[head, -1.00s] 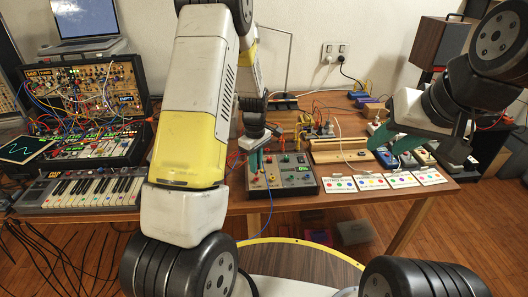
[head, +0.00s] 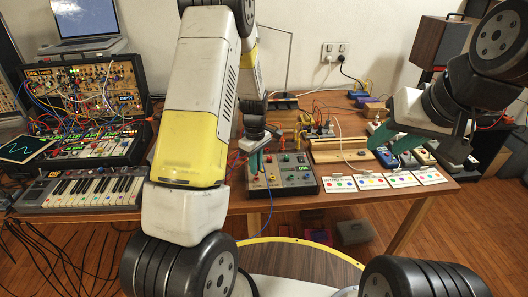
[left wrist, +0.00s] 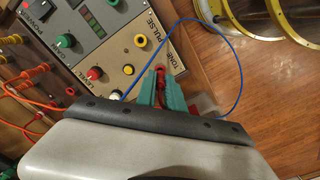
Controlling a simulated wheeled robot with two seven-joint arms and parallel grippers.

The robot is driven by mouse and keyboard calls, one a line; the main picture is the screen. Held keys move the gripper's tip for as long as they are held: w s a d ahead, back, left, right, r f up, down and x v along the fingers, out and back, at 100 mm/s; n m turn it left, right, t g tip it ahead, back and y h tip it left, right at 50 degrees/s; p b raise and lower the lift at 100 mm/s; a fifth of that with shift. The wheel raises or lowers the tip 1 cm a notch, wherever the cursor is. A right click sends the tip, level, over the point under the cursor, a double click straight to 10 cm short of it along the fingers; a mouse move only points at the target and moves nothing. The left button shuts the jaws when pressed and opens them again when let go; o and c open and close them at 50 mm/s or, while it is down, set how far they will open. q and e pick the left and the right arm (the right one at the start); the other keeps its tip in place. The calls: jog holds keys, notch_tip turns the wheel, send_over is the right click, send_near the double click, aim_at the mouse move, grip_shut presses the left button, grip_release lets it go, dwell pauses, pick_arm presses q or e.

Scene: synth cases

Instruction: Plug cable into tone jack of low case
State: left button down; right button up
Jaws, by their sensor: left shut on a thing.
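The low case (head: 297,184) lies on the table, a grey panel with knobs and a small display. Its panel (left wrist: 112,58) also shows in the left wrist view, with "TONE" and "PULSE" lettering along its edge. My left gripper (head: 256,161) is over the case's left part. In the left wrist view, its teal fingers (left wrist: 161,84) are shut on a red plug (left wrist: 160,73) at the panel edge by the "TONE" lettering. Whether the plug sits in the tone jack cannot be told; the fingers hide it. My right gripper (head: 383,149) is open and empty above the table's right side.
A blue cable (left wrist: 239,62) loops past the panel and hangs over the table's front edge. Red cables (left wrist: 25,102) cross left of the panel. Labelled cards (head: 372,181) lie right of the case. A keyboard (head: 80,193) and patched synth case (head: 90,90) stand left.

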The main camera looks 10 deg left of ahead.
pick_arm(q)
jog(key=shift+f, duration=0.8)
jog(key=c, duration=1.4)
grip_release()
jog(key=shift+o, duration=0.2)
jog(key=shift+r, duration=3.9)
